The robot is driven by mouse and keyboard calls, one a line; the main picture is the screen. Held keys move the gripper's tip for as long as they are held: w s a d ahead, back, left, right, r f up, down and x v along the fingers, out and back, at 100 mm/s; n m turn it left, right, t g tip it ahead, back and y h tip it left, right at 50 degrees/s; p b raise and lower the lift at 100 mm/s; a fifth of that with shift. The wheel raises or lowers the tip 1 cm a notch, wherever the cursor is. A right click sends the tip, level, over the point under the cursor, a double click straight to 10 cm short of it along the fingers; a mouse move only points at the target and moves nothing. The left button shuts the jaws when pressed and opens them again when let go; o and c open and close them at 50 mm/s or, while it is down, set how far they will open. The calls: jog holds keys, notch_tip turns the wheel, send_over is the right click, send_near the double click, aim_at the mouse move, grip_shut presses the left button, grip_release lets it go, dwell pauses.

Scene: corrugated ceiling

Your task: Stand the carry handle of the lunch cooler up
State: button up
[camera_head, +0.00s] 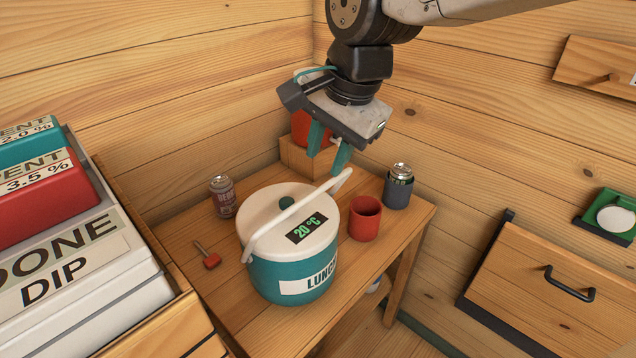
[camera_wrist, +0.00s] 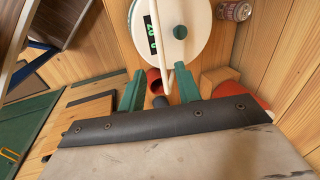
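The lunch cooler (camera_head: 268,278) is a round teal tub with a white lid (camera_head: 272,204) and a "LUNCH" label, standing on a small wooden table. Its white carry handle (camera_head: 297,212) slants across the lid, from the left side up to the right; how far it is tilted is hard to judge. My gripper (camera_head: 330,153) is open and empty above the cooler's back right edge, with its teal fingers pointing down. In the wrist view the handle (camera_wrist: 159,40) runs into the gap between the two spread fingers (camera_wrist: 160,92), touching neither visibly. The lid (camera_wrist: 192,42) lies beyond them.
A wooden box (camera_head: 300,160) holding something red is in the back corner. A small red-ended tool (camera_head: 211,261) lies left. Wooden walls stand close behind.

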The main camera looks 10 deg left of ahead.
aim_at(314, 192)
jog(key=shift+m, duration=0.4)
jog(key=x, duration=0.8)
jog(key=shift+d, duration=0.1)
jog(key=shift+c, duration=0.2)
grip_shut()
